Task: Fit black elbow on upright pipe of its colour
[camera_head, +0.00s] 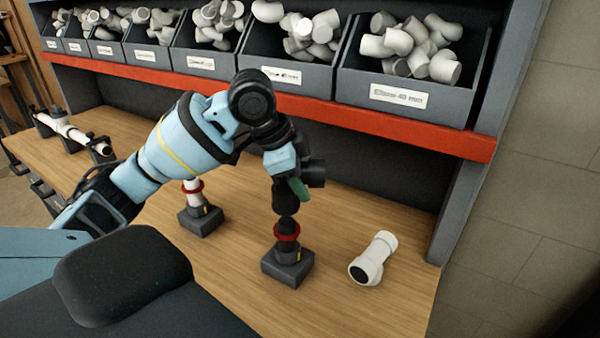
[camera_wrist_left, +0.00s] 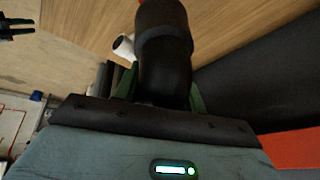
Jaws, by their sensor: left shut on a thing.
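My left gripper (camera_head: 298,188) is shut on the black elbow (camera_wrist_left: 165,60). In the left wrist view the elbow sits between the green fingers. In the head view the gripper hides part of the elbow (camera_head: 285,196). The black upright pipe (camera_head: 287,224) has a red ring and stands in a dark block base (camera_head: 287,265) on the bench. The elbow's lower end is right above the pipe's top, in line with it or nearly so. I cannot tell whether they touch.
A white upright pipe (camera_head: 193,186) in its own base stands to the left. A loose white fitting (camera_head: 373,260) lies on the bench to the right. Bins of fittings (camera_head: 400,97) stand on a red-edged shelf (camera_head: 400,127) behind. A white pipe (camera_head: 68,132) lies across holders far left.

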